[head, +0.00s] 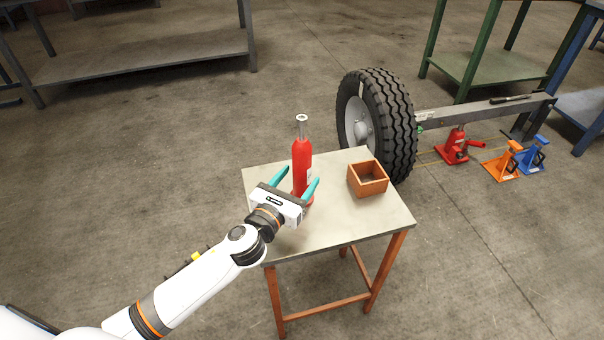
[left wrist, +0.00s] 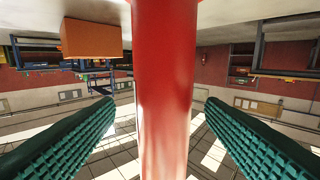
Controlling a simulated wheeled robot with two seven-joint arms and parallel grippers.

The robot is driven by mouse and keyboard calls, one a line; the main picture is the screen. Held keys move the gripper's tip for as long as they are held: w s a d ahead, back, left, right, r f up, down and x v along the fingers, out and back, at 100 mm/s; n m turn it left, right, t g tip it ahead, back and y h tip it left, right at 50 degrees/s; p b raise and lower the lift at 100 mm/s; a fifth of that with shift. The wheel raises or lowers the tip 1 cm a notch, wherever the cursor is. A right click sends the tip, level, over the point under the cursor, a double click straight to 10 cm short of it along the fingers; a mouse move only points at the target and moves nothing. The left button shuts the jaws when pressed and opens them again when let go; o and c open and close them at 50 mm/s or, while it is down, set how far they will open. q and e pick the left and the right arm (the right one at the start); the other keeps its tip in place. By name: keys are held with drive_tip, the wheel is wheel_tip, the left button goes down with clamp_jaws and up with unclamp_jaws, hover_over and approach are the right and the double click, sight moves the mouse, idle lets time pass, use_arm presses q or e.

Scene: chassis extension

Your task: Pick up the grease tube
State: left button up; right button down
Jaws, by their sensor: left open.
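The grease tube (head: 301,160) is a red cylinder with a narrow metal top, standing upright on the small table (head: 385,222). In the left wrist view the red tube (left wrist: 162,90) fills the middle, running from top to bottom. My left gripper (head: 296,184) is open, with its teal fingers on either side of the tube. In the left wrist view the ridged fingers (left wrist: 160,112) show gaps to the tube on both sides. The gripper's body hides part of the tube's lower end in the head view. My right gripper is not in view.
An open orange-brown box (head: 368,190) sits on the table to the right of the tube. A large wheel (head: 390,125) stands just behind the table's right side. A red jack (head: 452,147) and orange and blue stands (head: 502,162) are on the floor at right.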

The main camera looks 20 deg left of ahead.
use_arm(q)
drive_tip(key=w, duration=0.4)
drive_tip(key=shift+d+r, duration=0.2)
drive_tip(key=shift+d, duration=0.05)
drive_tip(key=shift+w+d, duration=0.1)
drive_tip(key=shift+w, duration=0.3)
drive_tip(key=shift+c, duration=1.2)
drive_tip(key=c, duration=0.9)
drive_tip(key=shift+r, duration=0.1)
clamp_jaws()
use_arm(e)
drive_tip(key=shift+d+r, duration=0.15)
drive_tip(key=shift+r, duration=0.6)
use_arm(q)
drive_tip(key=shift+r, duration=0.1)
